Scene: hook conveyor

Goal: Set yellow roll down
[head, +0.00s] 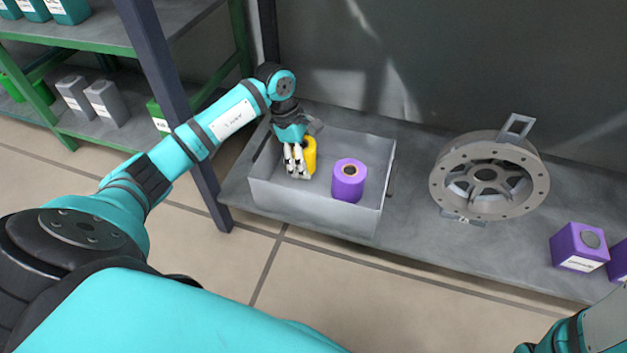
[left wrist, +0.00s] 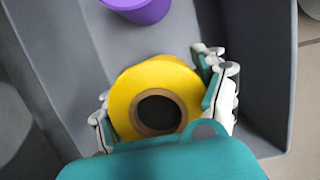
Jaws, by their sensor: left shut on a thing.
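The yellow roll (head: 309,153) is inside the left part of the grey bin, upright, with my left gripper (head: 298,162) shut on it. In the left wrist view the yellow roll (left wrist: 152,95) shows its round top with a dark core, between the two fingers of the left gripper (left wrist: 165,100). Whether its underside touches the bin floor is hidden. A purple roll (head: 349,181) stands upright in the bin to the right, apart from the yellow roll; its edge shows in the left wrist view (left wrist: 140,8). My right gripper is not in view.
The grey bin (head: 315,212) sits on a grey shelf (head: 410,215). A round metal housing (head: 490,180) and purple boxes (head: 579,248) stand to the right. A dark post (head: 172,95) rises at the bin's left, beside a green-framed rack (head: 110,30).

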